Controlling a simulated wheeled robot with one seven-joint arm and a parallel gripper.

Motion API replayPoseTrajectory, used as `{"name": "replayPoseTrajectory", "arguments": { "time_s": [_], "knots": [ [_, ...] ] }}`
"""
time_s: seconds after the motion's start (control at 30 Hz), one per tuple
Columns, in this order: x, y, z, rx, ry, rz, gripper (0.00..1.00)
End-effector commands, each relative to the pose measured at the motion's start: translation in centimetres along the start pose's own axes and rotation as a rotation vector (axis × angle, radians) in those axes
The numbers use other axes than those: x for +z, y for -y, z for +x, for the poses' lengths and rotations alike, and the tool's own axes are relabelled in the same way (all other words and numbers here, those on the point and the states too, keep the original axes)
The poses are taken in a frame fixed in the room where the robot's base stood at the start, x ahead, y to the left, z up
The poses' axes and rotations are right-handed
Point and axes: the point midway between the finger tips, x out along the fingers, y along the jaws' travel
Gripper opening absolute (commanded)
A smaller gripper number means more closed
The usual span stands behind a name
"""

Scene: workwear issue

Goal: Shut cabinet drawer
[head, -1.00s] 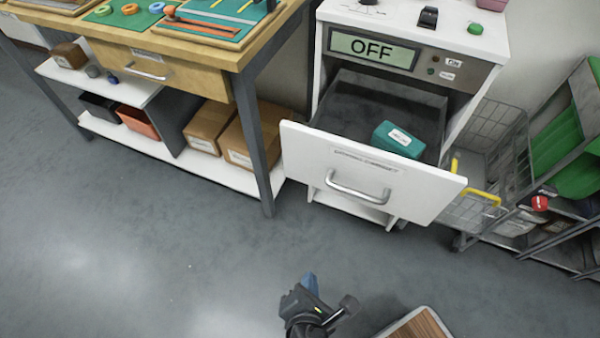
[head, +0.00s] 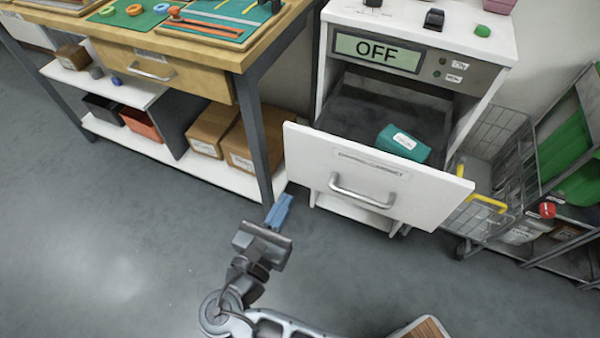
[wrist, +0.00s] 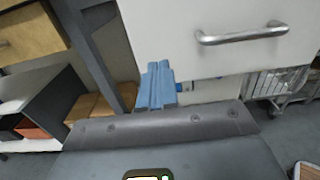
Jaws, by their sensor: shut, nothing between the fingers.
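The white cabinet drawer (head: 300,158) is pulled open at the front of the cabinet (head: 325,60). Its metal bar handle (head: 362,192) is on the front panel, and the handle also shows in the wrist view (wrist: 242,33). A teal box with a white label (head: 403,143) lies inside the drawer. My gripper (head: 284,204) has blue fingers, shut and empty, in front of and below the drawer's left corner in the head view. In the wrist view the fingers (wrist: 158,75) overlap the lower left part of the drawer front; I cannot tell whether they touch.
A workbench (head: 235,62) with a closed wooden drawer and lower shelves stands left of the cabinet. A wire cart (head: 490,165) and a rack with green items (head: 580,150) stand to the right.

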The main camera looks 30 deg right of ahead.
Motion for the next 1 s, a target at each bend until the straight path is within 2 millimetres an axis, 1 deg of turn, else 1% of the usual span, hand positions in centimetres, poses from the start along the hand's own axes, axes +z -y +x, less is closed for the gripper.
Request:
{"name": "replayPoseTrajectory", "arguments": {
  "time_s": [0.03,0.2,0.3,0.43,0.6,1.0],
  "knots": [
    [0.0,0.1,1.1,-0.004,0.000,0.000,0.00],
    [0.0,0.1,4.4,-0.004,0.000,0.000,0.00],
    [0.0,0.1,5.9,-0.003,0.000,0.001,0.00],
    [0.0,0.1,7.3,-0.002,0.000,0.000,0.00],
    [-0.1,0.0,8.2,0.000,-0.001,0.000,0.00],
    [0.0,0.0,8.3,0.001,-0.001,0.000,0.00]
  ]
}}
